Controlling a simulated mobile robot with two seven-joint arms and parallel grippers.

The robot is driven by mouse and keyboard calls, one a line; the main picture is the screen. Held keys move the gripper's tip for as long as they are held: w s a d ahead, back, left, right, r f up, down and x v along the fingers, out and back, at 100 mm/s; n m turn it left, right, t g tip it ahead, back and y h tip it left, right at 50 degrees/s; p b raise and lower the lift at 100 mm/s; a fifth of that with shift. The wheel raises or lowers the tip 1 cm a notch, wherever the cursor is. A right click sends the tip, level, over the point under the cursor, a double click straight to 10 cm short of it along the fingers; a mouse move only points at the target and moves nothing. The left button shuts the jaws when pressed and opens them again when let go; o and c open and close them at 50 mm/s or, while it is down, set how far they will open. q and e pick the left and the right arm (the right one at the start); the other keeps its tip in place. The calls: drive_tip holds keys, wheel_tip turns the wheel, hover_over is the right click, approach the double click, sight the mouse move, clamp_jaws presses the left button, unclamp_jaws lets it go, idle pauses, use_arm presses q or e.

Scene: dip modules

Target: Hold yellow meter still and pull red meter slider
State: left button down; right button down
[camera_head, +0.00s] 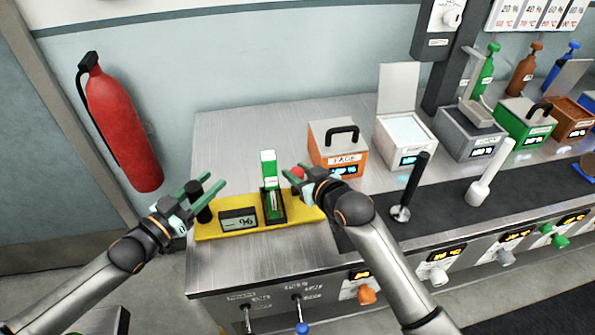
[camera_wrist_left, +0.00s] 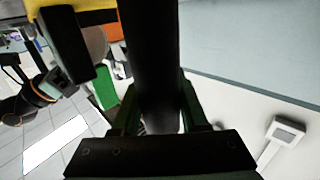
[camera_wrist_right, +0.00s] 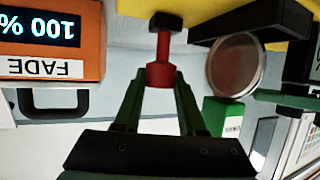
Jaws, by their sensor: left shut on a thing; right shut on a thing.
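The yellow meter (camera_head: 268,226) lies on the left part of the steel counter, with a small display and a green-white upright piece (camera_head: 269,170) in its middle. My left gripper (camera_head: 205,192) is shut on the black post (camera_head: 204,210) at the meter's left end; the dark post fills the middle of the left wrist view (camera_wrist_left: 150,60). My right gripper (camera_head: 300,174) is shut on the red slider knob (camera_head: 297,172) at the meter's right side. The red knob shows between the fingertips in the right wrist view (camera_wrist_right: 160,72).
An orange FADE box (camera_head: 337,150) with a black handle stands behind and right of the meter. A white box (camera_head: 404,140), a grey box and a green box follow to the right. A black-handled tool (camera_head: 411,185) stands on the dark strip. The counter behind the meter is clear.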

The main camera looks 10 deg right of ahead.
idle(0.7)
drive_tip(key=s, duration=0.6)
drive_tip(key=shift+s, duration=0.1)
drive_tip(key=shift+c, duration=2.3)
unclamp_jaws()
drive_tip(key=v, duration=1.2)
